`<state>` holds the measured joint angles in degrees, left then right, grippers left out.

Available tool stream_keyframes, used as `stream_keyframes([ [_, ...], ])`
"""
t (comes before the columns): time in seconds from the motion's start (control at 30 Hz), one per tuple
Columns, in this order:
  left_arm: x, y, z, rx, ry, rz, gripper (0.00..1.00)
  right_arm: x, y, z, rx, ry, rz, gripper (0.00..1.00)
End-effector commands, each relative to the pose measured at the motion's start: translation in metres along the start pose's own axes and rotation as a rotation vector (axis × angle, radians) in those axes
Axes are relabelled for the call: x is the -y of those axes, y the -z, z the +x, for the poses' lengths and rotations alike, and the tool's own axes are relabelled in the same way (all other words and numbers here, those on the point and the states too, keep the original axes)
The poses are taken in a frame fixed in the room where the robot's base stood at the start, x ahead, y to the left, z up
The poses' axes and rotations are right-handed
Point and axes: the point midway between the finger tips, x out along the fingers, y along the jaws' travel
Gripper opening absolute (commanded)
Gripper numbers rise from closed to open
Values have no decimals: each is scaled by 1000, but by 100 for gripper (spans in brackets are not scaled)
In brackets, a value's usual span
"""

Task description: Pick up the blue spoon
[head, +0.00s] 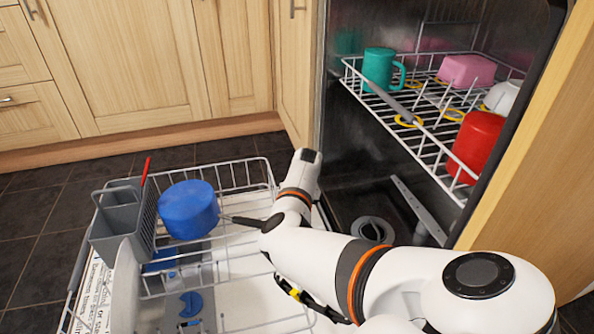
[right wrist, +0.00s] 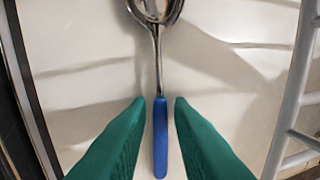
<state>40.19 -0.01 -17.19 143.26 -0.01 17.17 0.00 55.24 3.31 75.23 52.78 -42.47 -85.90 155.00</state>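The blue spoon (right wrist: 160,135) shows in the right wrist view, with its blue handle toward the bottom and its shiny metal head at the top edge, partly cut off. It lies over a pale surface. My right gripper (right wrist: 160,103) is open, with one green finger on each side of the handle. A narrow gap shows between the handle and each fingertip. In the head view my right arm covers the gripper, and I cannot make out the spoon there. My left gripper is in neither view.
The pulled-out lower rack (head: 230,168) holds a blue pot (head: 188,209) and a grey cutlery basket (head: 118,232). The upper rack (head: 430,130) carries a teal mug (head: 379,68), a pink item (head: 467,70) and a red item (head: 478,143). Wooden cabinets (head: 130,55) stand behind.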

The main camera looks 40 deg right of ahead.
Motion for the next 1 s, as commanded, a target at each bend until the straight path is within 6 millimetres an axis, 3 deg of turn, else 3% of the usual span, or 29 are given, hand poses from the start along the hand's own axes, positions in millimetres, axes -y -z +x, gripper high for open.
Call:
stream_keyframes([
  [0.07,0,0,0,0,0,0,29,0,0,0,0,0,0,20],
  [0.2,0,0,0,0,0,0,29,0,0,0,0,0,-1,0],
  [0.67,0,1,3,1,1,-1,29,1,0,-4,0,0,0,0],
  [0.97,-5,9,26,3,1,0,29,7,0,-35,0,0,-1,0],
  [1.0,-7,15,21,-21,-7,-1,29,8,0,-40,-1,0,-2,0],
])
